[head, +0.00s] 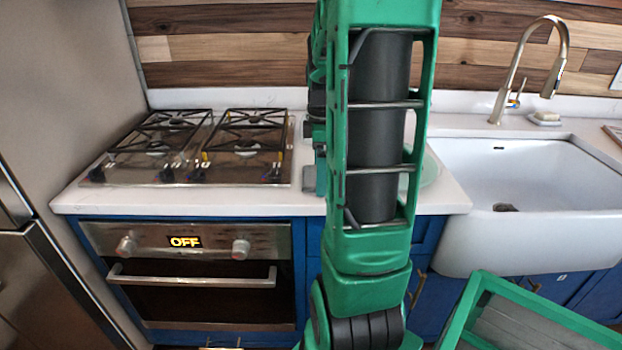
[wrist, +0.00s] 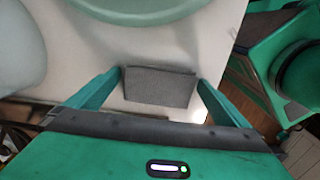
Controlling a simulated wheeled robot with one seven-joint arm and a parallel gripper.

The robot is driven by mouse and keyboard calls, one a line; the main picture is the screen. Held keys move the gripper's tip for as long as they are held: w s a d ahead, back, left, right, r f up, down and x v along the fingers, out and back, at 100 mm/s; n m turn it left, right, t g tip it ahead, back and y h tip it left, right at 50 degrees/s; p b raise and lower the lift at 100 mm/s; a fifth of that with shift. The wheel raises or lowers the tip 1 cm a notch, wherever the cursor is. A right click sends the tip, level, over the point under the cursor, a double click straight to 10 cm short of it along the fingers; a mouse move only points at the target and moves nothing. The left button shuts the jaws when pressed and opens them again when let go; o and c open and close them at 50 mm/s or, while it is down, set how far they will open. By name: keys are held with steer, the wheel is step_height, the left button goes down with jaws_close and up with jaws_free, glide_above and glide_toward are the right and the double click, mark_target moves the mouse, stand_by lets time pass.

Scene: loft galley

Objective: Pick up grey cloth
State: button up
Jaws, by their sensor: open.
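The grey cloth (wrist: 160,87) lies flat on the white counter in the wrist view, near the counter's edge. My gripper (wrist: 158,80) is open, with its two green fingers on either side of the cloth. The cloth sits between the fingers, and I cannot tell how far the fingertips are above the counter. In the head view the cloth and my gripper's fingers are hidden behind my green arm.
A pale green round dish (wrist: 135,8) lies just beyond the cloth; its edge shows in the head view (head: 431,170). A gas cooktop (head: 190,150) is on the left, a white sink (head: 540,215) on the right. The counter (head: 250,200) has bare room at its front.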

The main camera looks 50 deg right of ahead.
steer(key=c, duration=0.9)
steer(key=shift+r, duration=0.1)
steer(key=shift+r, duration=0.55)
step_height(320, 180, up, 3)
steer(key=shift+f, duration=0.1)
steer(key=a+r, duration=0.2)
steer(key=a, duration=0.2)
steer(key=a+r, duration=0.2)
steer(key=a, duration=0.1)
steer(key=a+r, duration=0.3)
steer(key=a, duration=0.1)
steer(key=shift+w+a, duration=0.2)
steer(key=shift+a, duration=0.15)
